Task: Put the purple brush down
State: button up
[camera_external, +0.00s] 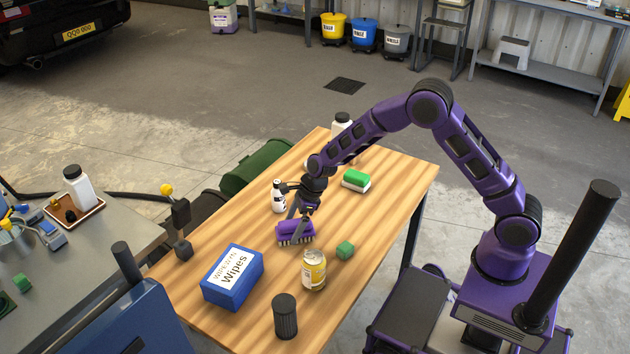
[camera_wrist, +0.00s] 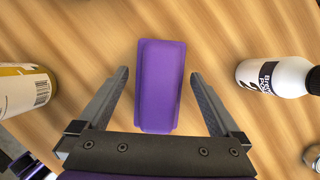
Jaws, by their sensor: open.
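My gripper (camera_external: 297,215) is right above and around the brush. In the wrist view the fingers of my gripper (camera_wrist: 160,90) stand open on either side of the brush, with a gap of bare wood visible on both sides.
A white bottle (camera_external: 278,197) is close behind the brush. A green-and-white sponge (camera_external: 356,181) lies further right.

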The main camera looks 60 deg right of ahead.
jog(key=p+v, duration=0.1)
jog(key=v, duration=0.9)
jog(key=shift+r+p, duration=0.25)
jog(key=shift+p, duration=0.1)
